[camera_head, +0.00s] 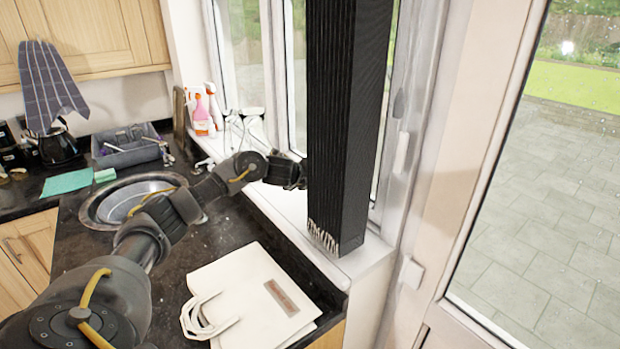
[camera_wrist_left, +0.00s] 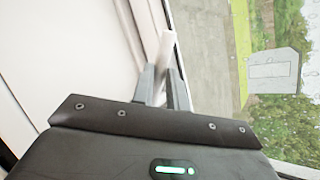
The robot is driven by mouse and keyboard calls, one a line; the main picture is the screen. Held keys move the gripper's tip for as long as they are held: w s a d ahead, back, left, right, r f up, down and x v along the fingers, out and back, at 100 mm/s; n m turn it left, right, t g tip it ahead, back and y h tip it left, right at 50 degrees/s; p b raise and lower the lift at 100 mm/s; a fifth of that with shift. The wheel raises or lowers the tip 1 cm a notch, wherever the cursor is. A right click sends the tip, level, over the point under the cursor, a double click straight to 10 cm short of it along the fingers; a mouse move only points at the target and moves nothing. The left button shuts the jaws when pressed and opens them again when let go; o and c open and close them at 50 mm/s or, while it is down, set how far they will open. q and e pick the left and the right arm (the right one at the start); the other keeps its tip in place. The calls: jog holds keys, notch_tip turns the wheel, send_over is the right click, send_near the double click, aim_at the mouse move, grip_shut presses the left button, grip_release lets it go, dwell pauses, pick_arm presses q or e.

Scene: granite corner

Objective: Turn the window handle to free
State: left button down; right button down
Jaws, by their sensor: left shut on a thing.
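My left gripper (camera_wrist_left: 161,88) is shut on the white window handle (camera_wrist_left: 165,48) in the left wrist view, with the two grey fingers around its near end. The handle stands out beside the white window frame, close to the glass. In the head view my left arm reaches to the window, and its gripper is hidden behind a tall black ribbed column. The handle's exact turn angle is hard to tell. My right gripper is not in view.
The black ribbed column (camera_head: 345,120) rises in front of the window. Below lie a cream bag (camera_head: 245,295) on the dark counter and a round sink (camera_head: 125,200). Spray bottles (camera_head: 205,110) stand on the sill left of my arm. A glazed door (camera_head: 545,180) is at right.

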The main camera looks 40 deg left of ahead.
pick_arm(q)
jog(key=c, duration=1.4)
grip_release()
jog(key=b+v, duration=0.1)
jog(key=v, duration=0.9)
jog(key=shift+s+r, duration=0.2)
jog(key=shift+s, duration=0.15)
